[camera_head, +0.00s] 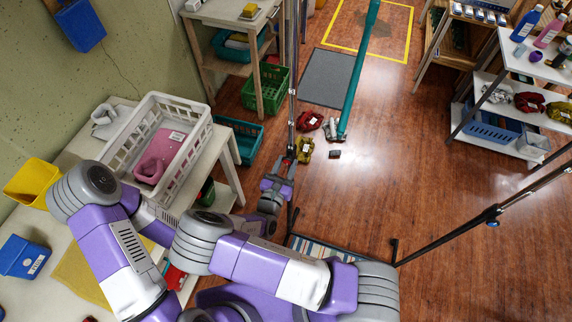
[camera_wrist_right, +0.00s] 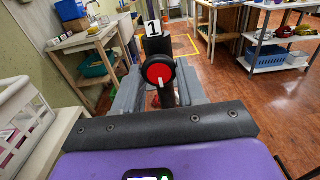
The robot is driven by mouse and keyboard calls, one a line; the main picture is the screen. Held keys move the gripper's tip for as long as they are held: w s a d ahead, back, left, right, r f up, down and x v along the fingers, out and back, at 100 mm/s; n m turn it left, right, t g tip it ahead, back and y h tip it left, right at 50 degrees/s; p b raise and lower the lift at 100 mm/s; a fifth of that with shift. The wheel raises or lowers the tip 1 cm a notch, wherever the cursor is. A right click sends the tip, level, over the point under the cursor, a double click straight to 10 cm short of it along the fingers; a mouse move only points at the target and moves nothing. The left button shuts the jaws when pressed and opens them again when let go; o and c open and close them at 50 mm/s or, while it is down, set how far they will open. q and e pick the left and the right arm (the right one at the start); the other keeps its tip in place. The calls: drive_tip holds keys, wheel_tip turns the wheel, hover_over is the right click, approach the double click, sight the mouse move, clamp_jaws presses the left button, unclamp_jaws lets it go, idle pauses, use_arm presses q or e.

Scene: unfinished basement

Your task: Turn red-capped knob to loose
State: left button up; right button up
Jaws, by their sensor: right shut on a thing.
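The red-capped knob (camera_wrist_right: 159,73) faces the camera in the right wrist view. It has a black rim and a white mark on its red cap, pointing slightly right of straight down. It sits on a dark upright post, below a white label reading 1 (camera_wrist_right: 152,28). My right gripper (camera_wrist_right: 158,90) has one grey finger on each side of the knob and is shut on it. In the head view my right gripper (camera_head: 284,169) is at the thin dark pole (camera_head: 292,90), where the knob is too small to make out clearly. My left gripper is not in view.
A white table with a white crate (camera_head: 196,147) stands on the left. Green and teal baskets (camera_head: 270,88) are behind it. Red and yellow items (camera_head: 309,121) lie on the floor beside the pole. Another slanting pole (camera_head: 520,195) stands right. Wooden floor between is mostly clear.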

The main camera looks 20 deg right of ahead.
drive_tip(key=o, duration=1)
drive_tip(key=v, duration=0.7)
drive_tip(key=shift+s+a+b, duration=0.15)
drive_tip(key=shift+s+b, duration=0.1)
drive_tip(key=shift+b, duration=0.15)
